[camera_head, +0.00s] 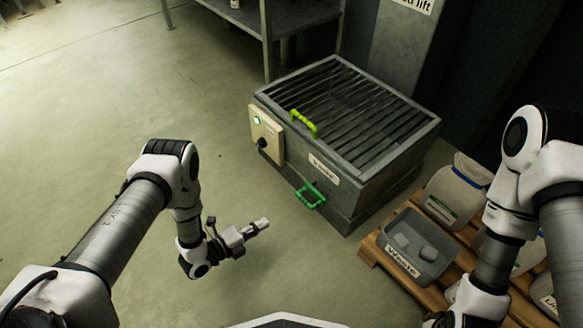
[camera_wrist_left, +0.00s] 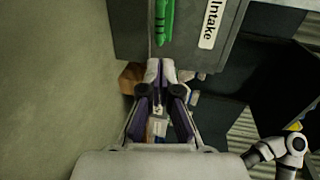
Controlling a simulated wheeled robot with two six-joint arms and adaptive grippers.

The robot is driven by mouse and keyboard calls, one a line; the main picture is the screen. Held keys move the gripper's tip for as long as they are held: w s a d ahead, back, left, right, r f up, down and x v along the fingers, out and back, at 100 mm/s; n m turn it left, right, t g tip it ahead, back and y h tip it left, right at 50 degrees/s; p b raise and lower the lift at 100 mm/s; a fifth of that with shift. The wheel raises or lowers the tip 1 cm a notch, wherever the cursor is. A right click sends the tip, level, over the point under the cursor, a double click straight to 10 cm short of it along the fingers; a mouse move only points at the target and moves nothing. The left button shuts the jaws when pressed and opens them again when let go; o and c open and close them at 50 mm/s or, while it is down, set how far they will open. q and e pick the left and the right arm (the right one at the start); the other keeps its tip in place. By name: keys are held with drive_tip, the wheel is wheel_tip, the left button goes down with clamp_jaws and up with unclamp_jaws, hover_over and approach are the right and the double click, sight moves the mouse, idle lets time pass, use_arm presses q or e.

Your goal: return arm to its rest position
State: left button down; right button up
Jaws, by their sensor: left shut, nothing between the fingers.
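My left gripper (camera_head: 262,225) is shut and empty, held over open floor in front of the grey machine. It points right, and its tip is apart from the machine. In the left wrist view the left gripper (camera_wrist_left: 160,68) has its fingertips together, below the green handle (camera_wrist_left: 164,20) in the picture. My left arm (camera_head: 115,225) comes in from the lower left, bent at the elbow. My right arm (camera_head: 545,180) stands at the right edge and bends downward. Its gripper cannot be made out in the head view.
The grey machine (camera_head: 345,190) has a slatted top, a yellow-green handle (camera_head: 304,123), a green front handle (camera_head: 311,195) and a control box (camera_head: 266,135). A bin labelled Waste (camera_head: 405,262) and sacks (camera_head: 455,190) stand on a wooden pallet (camera_head: 372,250). The floor at left is clear.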

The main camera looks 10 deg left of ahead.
use_arm(q)
drive_tip(key=w+d+r+n+y+p, duration=0.2)
drive_tip(key=w+r+p, duration=0.15)
drive_tip(key=r, duration=0.75)
drive_tip(key=s+a+f+n+g+y, duration=0.1)
drive_tip(key=s+a+n+g+y, duration=0.25)
drive_tip(key=s+n, duration=0.5)
drive_tip(key=s+a+n+g+y, duration=0.2)
drive_tip(key=s+n+g, duration=0.4)
drive_tip(key=s, duration=0.4)
drive_tip(key=s+a+f+n+g+y, duration=0.1)
drive_tip(key=s+a+n+g+y, duration=0.15)
drive_tip(key=s+n, duration=0.6)
wheel_tip(320, 180, up, 38)
drive_tip(key=n+p, duration=0.1)
drive_tip(key=p, duration=3.7)
drive_tip(key=shift+f+p, duration=0.2)
drive_tip(key=shift+p, duration=0.1)
drive_tip(key=shift+s, duration=0.1)
